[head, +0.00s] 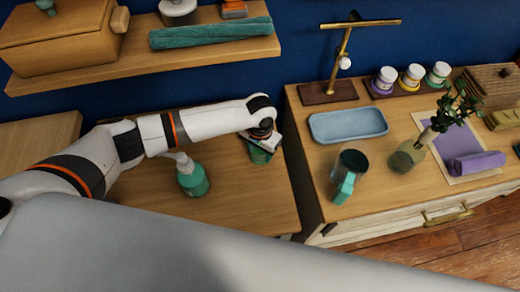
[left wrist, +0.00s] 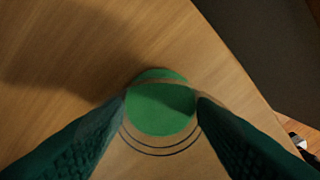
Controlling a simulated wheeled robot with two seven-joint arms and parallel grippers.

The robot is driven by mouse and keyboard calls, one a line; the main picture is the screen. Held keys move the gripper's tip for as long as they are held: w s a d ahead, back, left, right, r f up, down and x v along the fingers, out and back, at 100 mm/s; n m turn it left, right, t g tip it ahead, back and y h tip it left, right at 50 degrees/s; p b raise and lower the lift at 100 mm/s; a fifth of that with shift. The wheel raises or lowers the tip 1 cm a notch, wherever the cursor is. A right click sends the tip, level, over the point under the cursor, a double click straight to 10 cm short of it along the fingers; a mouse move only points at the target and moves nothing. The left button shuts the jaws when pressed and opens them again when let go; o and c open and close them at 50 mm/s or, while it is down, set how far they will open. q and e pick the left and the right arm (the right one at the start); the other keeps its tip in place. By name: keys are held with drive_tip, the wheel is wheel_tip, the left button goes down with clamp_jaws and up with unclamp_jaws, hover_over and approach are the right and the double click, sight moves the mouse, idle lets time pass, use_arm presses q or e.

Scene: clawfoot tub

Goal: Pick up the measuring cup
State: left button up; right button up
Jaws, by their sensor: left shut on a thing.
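My left gripper (head: 263,136) points down over the right end of the wooden counter and is shut on a small green-tinted cup (head: 259,156), which looks like the measuring cup. In the left wrist view the cup's round green bottom (left wrist: 161,106) shows between the two dark fingers, with thin curved lines below it. The gripper hides most of the cup in the head view. I cannot tell whether the cup touches the counter. My right gripper is not in view.
A teal pump bottle (head: 192,178) stands left of the gripper. Across a gap, a cabinet holds a dark tumbler with a teal handle (head: 350,168), a blue tray (head: 348,124), a glass vase (head: 406,156) and several jars. A shelf (head: 205,47) with a teal towel is above.

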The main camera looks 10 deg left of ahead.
use_arm(q)
drive_tip(key=shift+s+d+r+b, duration=0.15)
drive_tip(key=shift+r+b, duration=0.15)
drive_tip(key=shift+b, duration=0.15)
wheel_tip(320, 180, up, 6)
drive_tip(key=shift+b, duration=0.65)
drive_tip(key=s+d+b, duration=0.1)
drive_tip(key=s+d, duration=0.2)
drive_tip(key=s, duration=0.6)
drive_tip(key=s+d+b, duration=0.2)
drive_tip(key=s+d, duration=0.2)
drive_tip(key=s, duration=0.5)
drive_tip(key=shift+d+r, duration=0.2)
